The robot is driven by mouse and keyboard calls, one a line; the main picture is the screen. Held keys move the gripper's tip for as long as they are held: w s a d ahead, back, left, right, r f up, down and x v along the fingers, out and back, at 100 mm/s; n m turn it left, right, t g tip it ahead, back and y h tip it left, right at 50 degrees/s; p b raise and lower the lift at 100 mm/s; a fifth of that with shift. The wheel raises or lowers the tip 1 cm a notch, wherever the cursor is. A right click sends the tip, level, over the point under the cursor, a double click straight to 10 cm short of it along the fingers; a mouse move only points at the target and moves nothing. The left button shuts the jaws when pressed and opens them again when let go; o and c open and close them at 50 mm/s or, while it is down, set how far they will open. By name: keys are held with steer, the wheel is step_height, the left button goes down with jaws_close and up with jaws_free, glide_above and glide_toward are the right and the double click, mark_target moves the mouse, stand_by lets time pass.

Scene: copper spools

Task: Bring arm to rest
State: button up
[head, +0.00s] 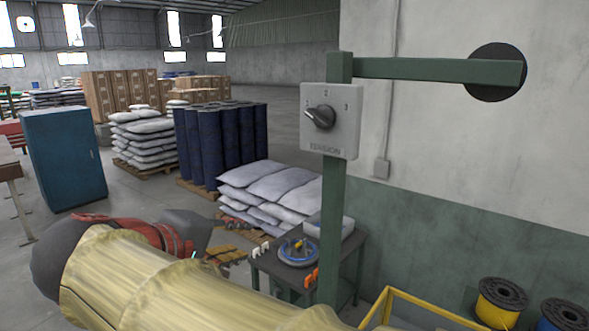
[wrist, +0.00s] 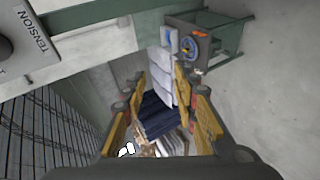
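My gripper (head: 236,240) shows in the head view at the end of my yellow-sleeved arm, low and left of the green post. It also shows in the wrist view (wrist: 160,88), with its two orange-padded fingers spread wide apart and nothing between them. The gripper is clear of the grey tension switch box (head: 343,135), which is mounted on the post above and to the right. The box's dark knob (head: 320,117) lies slanted below the numbers; its exact setting is hard to tell. Part of the box also shows at the upper left of the wrist view (wrist: 22,38).
A green post (head: 332,205) with a side beam stands close by. Behind my arm is a small dark table (head: 278,272) with a blue-rimmed round item (head: 298,252). Sacks (head: 268,185), blue drums (head: 222,140) and a blue cabinet (head: 65,158) stand farther back. Spools (head: 500,298) sit lower right.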

steer(key=s+d+f+m+g+y+b, duration=0.2)
steer(key=s+d+f+m+b, duration=0.15)
steer(key=s+d+f, duration=0.6)
steer(key=s+d+f+m+g+y+b, duration=0.25)
steer(key=d+f+b, duration=0.3)
steer(key=f, duration=0.95)
steer(key=s+d+f+m+g+y+b, duration=0.1)
steer(key=s+d+f+m+g+b, duration=0.15)
steer(key=s+d+f, duration=0.75)
steer(key=w+d+f+m+t+b, duration=0.1)
steer(key=w+d+f+m+b, duration=0.2)
steer(key=d+f+b, duration=0.1)
steer(key=shift+w+d+f+h+b, duration=0.3)
steer(key=shift+d+f+h+b, duration=0.15)
steer(key=shift+d+f, duration=0.25)
